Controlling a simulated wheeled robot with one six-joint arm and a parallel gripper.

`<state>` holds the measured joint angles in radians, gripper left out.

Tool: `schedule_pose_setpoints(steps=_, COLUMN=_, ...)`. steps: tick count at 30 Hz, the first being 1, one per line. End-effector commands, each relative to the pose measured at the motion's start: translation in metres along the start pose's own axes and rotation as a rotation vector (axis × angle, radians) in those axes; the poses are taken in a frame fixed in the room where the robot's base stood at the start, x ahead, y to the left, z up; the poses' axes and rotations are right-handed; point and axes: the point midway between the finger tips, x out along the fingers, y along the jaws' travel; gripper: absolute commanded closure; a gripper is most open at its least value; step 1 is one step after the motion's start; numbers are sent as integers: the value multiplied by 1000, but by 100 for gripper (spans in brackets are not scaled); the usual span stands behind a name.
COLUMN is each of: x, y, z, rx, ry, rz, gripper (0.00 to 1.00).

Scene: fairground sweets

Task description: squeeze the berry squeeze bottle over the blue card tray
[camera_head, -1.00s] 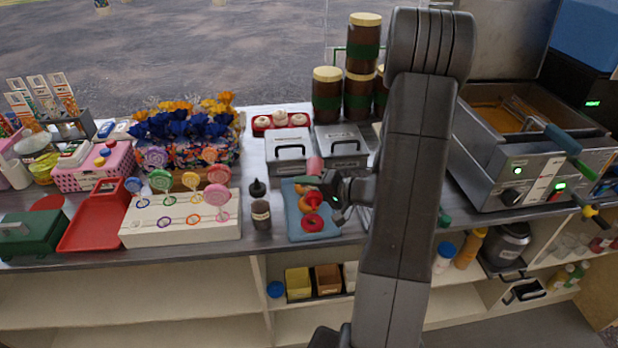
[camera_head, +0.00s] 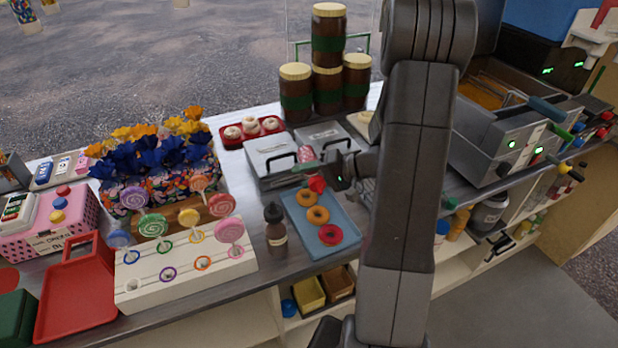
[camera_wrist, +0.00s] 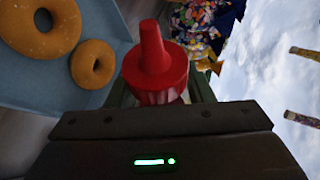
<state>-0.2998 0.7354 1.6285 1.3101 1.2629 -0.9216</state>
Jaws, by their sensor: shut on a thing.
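My gripper (camera_head: 340,176) is shut on the berry squeeze bottle (camera_head: 306,155), which has a pink body and a red nozzle cap. The bottle is upside down, with the cap lower than the body. The red nozzle (camera_wrist: 153,55) shows large in the wrist view, in front of my gripper (camera_wrist: 160,95). In the head view the bottle is at the far end of the blue card tray (camera_head: 340,213). On the tray lie two plain ring doughnuts (camera_head: 318,215) and one red-topped doughnut (camera_head: 330,234). The wrist view shows two plain doughnuts and the blue tray (camera_wrist: 112,50) left of the nozzle.
A dark bottle (camera_head: 276,232) stands left of the tray. A white lollipop stand (camera_head: 185,275) is further left. Lidded metal containers (camera_head: 270,158) and stacked brown jars (camera_head: 328,85) are behind. A fryer (camera_head: 495,140) is at the right.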

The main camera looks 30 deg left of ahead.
Motion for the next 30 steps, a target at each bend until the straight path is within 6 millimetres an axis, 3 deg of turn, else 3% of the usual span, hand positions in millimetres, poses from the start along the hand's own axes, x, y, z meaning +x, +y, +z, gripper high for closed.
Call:
schedule_pose_setpoints(steps=7, x=-2, y=-1, z=1, rx=-159, ry=82, rz=-66, gripper=63)
schedule_pose_setpoints(steps=24, x=-23, y=-31, z=16, rx=-751, ry=382, rz=-313, gripper=63)
schedule_pose_setpoints(steps=30, x=-16, y=-16, z=18, rx=-742, ry=374, rz=-309, gripper=63)
